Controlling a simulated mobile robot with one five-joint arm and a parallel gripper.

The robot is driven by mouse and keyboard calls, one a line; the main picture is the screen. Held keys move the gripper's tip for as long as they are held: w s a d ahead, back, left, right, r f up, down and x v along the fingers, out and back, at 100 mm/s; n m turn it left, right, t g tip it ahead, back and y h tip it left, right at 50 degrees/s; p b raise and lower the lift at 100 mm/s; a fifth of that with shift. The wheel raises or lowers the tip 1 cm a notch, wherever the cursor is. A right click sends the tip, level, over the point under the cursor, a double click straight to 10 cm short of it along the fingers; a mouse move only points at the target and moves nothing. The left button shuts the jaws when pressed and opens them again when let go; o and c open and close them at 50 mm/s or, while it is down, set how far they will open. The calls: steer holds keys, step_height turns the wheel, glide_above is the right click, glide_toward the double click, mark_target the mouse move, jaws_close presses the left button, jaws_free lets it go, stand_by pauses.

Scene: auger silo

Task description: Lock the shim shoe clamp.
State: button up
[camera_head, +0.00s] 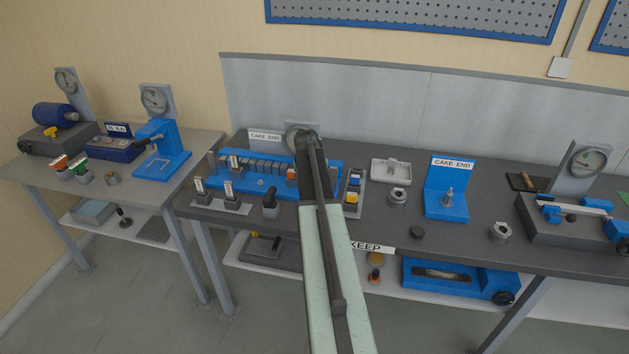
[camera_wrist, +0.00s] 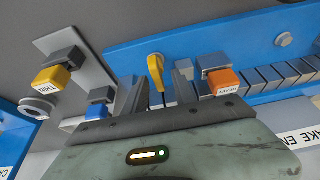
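The blue fixture (camera_head: 215,165) on the middle bench carries a row of grey blocks (camera_head: 262,167). It also shows in the wrist view (camera_wrist: 235,42). A yellow lever (camera_wrist: 156,65), which looks like the clamp handle, stands at this fixture; my arm hides it in the head view. My gripper (camera_wrist: 157,92) is open, with its fingers to either side of the yellow lever. I cannot tell whether either finger touches it. An orange-topped labelled block (camera_wrist: 224,82) sits just right of the fingers. The clamp's locking parts are not clearly visible.
A grey holder (camera_wrist: 70,45) beside the fixture carries a yellow-topped block (camera_wrist: 52,80) and a blue-topped block (camera_wrist: 97,110). Labelled grey pieces (camera_head: 228,192) stand in front of the fixture. A blue CAKE END stand (camera_head: 447,190) is to the right.

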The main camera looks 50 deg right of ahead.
steer(key=p+v, duration=0.7)
steer(key=shift+a+r, duration=0.15)
steer(key=shift+r, duration=0.2)
steer(key=shift+s, duration=0.15)
